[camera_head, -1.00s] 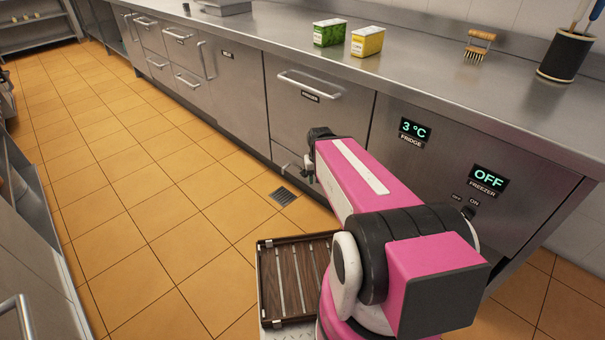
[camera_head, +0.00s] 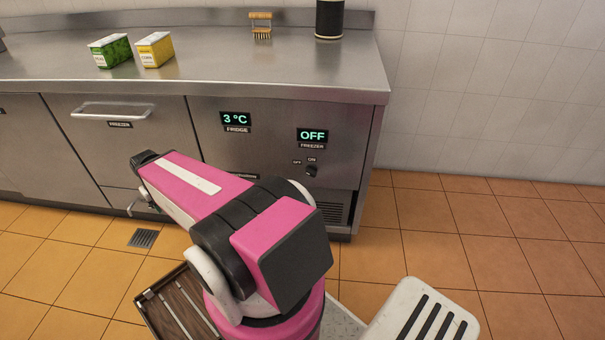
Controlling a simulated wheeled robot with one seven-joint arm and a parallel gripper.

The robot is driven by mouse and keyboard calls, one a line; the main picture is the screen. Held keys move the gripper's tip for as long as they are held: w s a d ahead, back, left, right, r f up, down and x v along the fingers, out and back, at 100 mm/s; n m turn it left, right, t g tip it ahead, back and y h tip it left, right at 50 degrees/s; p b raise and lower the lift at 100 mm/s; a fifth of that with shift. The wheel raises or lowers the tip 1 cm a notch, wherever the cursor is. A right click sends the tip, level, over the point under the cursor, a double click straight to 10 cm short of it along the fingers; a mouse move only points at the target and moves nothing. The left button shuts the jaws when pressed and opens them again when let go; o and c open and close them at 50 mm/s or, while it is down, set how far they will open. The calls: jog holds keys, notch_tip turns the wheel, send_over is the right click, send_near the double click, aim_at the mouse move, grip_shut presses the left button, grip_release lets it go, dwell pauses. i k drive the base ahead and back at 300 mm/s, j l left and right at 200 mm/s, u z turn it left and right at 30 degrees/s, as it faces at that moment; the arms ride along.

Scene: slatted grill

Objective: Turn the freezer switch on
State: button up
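The freezer switch (camera_head: 311,171) is a small dark knob on the steel front panel, under small OFF and ON labels. Above it the freezer display (camera_head: 312,135) reads OFF in green. My pink and black arm reaches forward in front of the counter, left of the switch and apart from it. A dark part shows at the arm's far left end, but my gripper's fingers cannot be made out.
The fridge display (camera_head: 236,119) reads 3 °C. A freezer drawer (camera_head: 121,142) with a bar handle is to the left. A green box (camera_head: 110,51), a yellow box (camera_head: 155,50), a brush (camera_head: 261,26) and a black holder (camera_head: 329,19) stand on the counter (camera_head: 215,65). Tiled floor (camera_head: 470,225) at right is clear.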

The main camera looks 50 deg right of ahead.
aim_at(311, 170)
jog(key=k+l, duration=0.25)
jog(key=k, duration=0.25)
jog(key=k+l, duration=0.25)
jog(key=k, duration=0.2)
jog(key=k+l, duration=0.25)
jog(key=k, duration=0.25)
jog(key=k+l, duration=0.25)
jog(key=k, duration=0.2)
jog(key=k+j+z, duration=0.05)
